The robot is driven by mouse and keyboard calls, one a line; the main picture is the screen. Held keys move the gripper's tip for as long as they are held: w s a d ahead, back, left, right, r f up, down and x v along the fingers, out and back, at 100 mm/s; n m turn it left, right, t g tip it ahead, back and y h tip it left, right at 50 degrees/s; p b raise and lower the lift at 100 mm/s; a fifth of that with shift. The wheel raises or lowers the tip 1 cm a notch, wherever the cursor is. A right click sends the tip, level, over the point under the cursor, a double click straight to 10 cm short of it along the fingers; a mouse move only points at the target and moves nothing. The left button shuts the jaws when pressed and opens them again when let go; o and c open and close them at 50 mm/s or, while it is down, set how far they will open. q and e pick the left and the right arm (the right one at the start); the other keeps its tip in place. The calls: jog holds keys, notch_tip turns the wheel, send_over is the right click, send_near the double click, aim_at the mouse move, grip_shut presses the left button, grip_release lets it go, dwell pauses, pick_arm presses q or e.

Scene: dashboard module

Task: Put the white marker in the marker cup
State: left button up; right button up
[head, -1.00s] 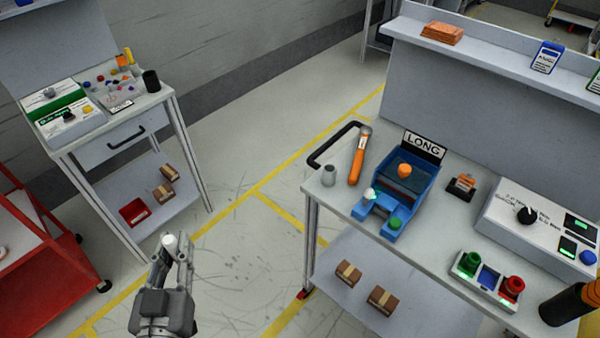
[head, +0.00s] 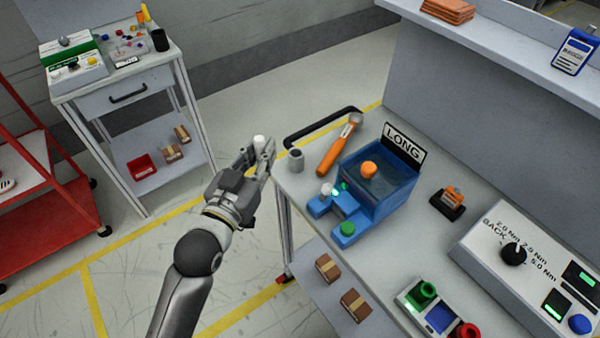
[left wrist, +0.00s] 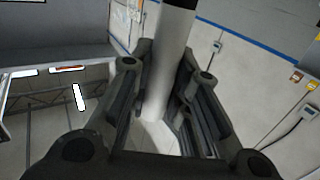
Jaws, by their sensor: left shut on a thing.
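My left gripper (head: 257,158) is shut on the white marker (head: 260,142), whose white end sticks up between the fingertips. In the left wrist view the marker (left wrist: 168,65) is a thick white cylinder with a black part at the top edge, between the two fingers. A small grey open-topped cup (head: 296,160) stands upright at the left corner of the workbench, just right of the gripper and apart from it. It looks like the marker cup. The gripper is beside the bench corner, over the floor in the picture. My right gripper is not in view.
An orange-handled tool (head: 338,148) lies right of the cup, near a black rail (head: 318,132). A blue fixture (head: 375,190) with a LONG sign (head: 404,146) stands farther right. A black cup (head: 160,41) is on the far left cart.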

pick_arm(q)
jog(key=w+d+r+m+g+h+b, duration=0.25)
jog(key=w+d+h+b, duration=0.2)
jog(key=w+d, duration=0.4)
jog(key=shift+m+h, duration=0.25)
jog(key=shift+m, duration=0.2)
jog(key=shift+w+a+f, duration=0.3)
jog(key=shift+w+f, duration=0.05)
jog(key=shift+f, duration=1.4)
jog(key=shift+w+a+f, duration=0.35)
jog(key=shift+f, duration=1.4)
jog(key=shift+w+a+f, duration=0.3)
jog(key=shift+w+f, duration=0.05)
jog(key=shift+f, duration=1.4)
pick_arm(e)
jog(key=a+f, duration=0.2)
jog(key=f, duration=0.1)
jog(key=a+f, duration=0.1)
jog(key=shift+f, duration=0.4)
pick_arm(q)
jog(key=shift+f, duration=0.1)
jog(key=o, duration=0.9)
jog(key=shift+c, duration=0.2)
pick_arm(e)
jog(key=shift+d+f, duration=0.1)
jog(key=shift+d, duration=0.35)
